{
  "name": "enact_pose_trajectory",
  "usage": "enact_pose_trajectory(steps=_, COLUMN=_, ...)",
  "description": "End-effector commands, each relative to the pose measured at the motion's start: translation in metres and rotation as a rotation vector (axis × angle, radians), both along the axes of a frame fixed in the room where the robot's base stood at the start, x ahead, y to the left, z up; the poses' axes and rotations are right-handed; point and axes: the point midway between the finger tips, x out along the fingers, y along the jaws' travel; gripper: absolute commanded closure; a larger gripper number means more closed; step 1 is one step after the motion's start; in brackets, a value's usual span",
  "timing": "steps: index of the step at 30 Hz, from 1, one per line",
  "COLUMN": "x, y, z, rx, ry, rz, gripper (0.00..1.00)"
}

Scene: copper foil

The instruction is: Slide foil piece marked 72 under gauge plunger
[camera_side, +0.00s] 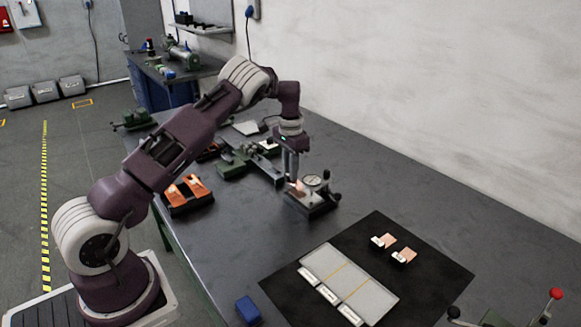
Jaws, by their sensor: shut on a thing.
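My gripper (292,178) points down at the left side of the dial gauge (314,184), which stands on a dark base on the table. It is shut on a small copper foil piece (298,186) beside the gauge. The number on this piece is too small to read. Whether the foil lies under the plunger cannot be told, as the plunger is hidden at this size. Two more copper foil pieces with white tags, one at the back (390,239) and one nearer (408,254), lie on the black mat (425,281).
A pale tray with several labelled sections (348,283) lies on the mat. A blue block (248,309) sits near the front edge. An orange-and-black holder (188,194) and a green tool (238,163) stand left of the gauge. The table (430,205) right of the gauge is clear.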

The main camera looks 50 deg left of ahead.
Motion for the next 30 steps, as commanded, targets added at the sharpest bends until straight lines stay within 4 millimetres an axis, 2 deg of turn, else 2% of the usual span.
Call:
enact_pose_trajectory(steps=11, x=0.0, y=0.0, z=0.0, rx=0.0, ry=0.0, rz=0.0, gripper=1.0)
enact_pose_trajectory(steps=30, x=0.0, y=0.0, z=-0.012, rx=0.0, ry=0.0, rz=0.001, gripper=1.0)
